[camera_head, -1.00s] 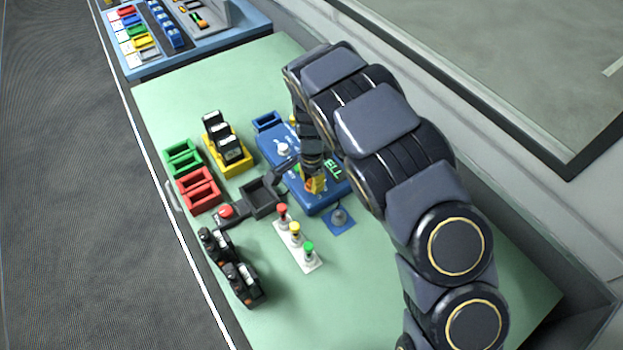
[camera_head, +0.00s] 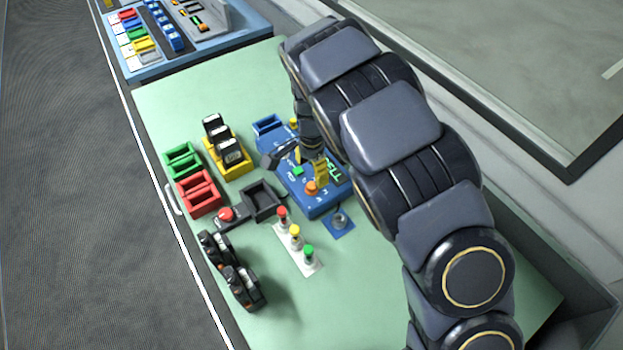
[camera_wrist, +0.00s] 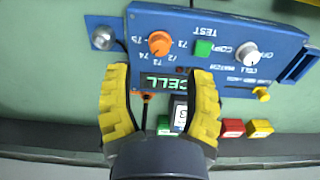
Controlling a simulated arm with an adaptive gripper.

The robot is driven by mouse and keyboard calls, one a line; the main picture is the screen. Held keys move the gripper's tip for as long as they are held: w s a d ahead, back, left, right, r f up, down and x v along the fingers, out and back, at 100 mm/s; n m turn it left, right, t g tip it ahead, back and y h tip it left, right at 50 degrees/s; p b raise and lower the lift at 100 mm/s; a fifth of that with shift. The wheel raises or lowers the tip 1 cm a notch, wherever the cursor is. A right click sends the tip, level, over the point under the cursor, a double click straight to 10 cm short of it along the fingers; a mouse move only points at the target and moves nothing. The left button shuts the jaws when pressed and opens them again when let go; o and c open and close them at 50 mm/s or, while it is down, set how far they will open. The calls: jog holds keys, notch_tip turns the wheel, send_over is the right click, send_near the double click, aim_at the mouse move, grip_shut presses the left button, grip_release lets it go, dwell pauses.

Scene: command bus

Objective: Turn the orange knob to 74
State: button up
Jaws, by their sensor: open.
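The orange knob (camera_head: 311,187) sits on the blue control box (camera_head: 316,207), near its front end. In the wrist view the knob (camera_wrist: 159,43) shows upside down, with numbers from about 71 to 75 around it; I cannot make out where it points. My gripper (camera_wrist: 159,71) is open, its two yellow fingers spread wide, with nothing held. The fingertips stand short of the knob, over the green-lit CELL display (camera_wrist: 165,83). In the head view my gripper (camera_head: 318,168) is just behind the knob and partly hidden by my arm.
A green button (camera_wrist: 203,47) and a white knob (camera_wrist: 247,52) are on the same box. A metal joystick (camera_head: 340,220) on a blue plate stands close by. A white strip with red, yellow and green buttons (camera_head: 296,243) lies in front.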

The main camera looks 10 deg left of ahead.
aim_at(313, 186)
notch_tip(313, 186, up, 6)
dwell(0.6)
jog(key=s+d+r+n, duration=0.3)
jog(key=s+d+r, duration=0.85)
jog(key=d, duration=0.25)
jog(key=s+d+r+n+g, duration=0.1)
jog(key=s+d+n, duration=0.1)
jog(key=s, duration=0.6)
jog(key=s+d+r+n, duration=0.1)
jog(key=s+d+n, duration=0.2)
jog(key=s, duration=0.5)
jog(key=shift+s+n+g, duration=0.4)
jog(key=shift+n, duration=0.1)
